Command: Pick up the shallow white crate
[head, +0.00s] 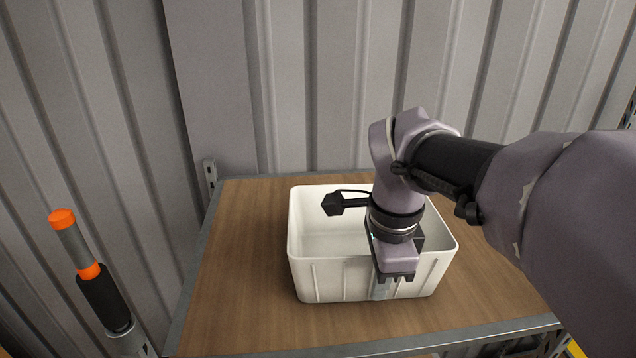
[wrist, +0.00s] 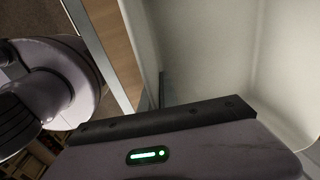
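The shallow white crate (head: 335,280) stands upright on the wooden table and looks empty. My gripper (head: 380,290) points down at the crate's near wall, right of its middle. One finger shows against the outside of that wall; the other finger is hidden. I cannot tell whether the fingers are closed on the wall or apart around it. In the wrist view the crate's pale inside (wrist: 205,50) fills the upper right, and the gripper body covers the lower part.
The wooden table (head: 235,270) has a grey metal edge and is bare left of the crate. A corrugated metal wall (head: 300,90) stands behind it. An orange-tipped post (head: 75,245) rises at the left, beside the table.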

